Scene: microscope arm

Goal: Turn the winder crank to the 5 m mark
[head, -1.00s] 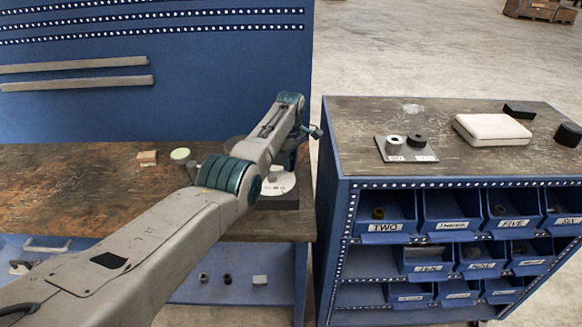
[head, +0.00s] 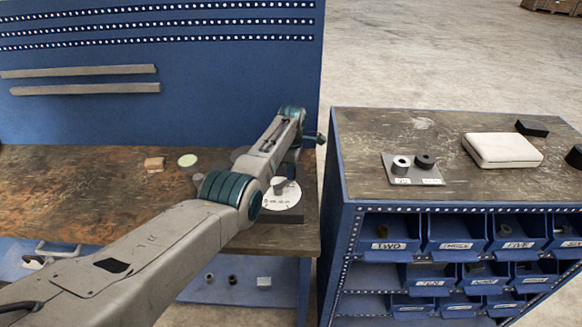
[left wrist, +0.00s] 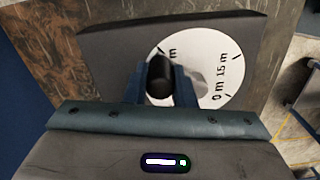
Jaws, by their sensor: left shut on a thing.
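The winder is a white round dial with black marks (head: 286,203) on a dark base plate (head: 290,216), at the right end of the bench. In the left wrist view the dial (left wrist: 215,60) shows "0 m", "15 m" and a partly covered "m" mark. My left gripper (left wrist: 160,83) is shut on the black crank knob (left wrist: 159,72), which stands up between its two fingers. The knob and fingers cover part of the dial, and I cannot read a 5 m mark. In the head view my left arm hides the fingers. My right gripper is not in view.
A blue cabinet (head: 345,180) stands right of the bench, with a gap between. On it are a grey plate with two cylinders (head: 412,178) and a white case (head: 501,150). A wood block (head: 154,164) and a pale green disc (head: 188,160) lie left of the winder.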

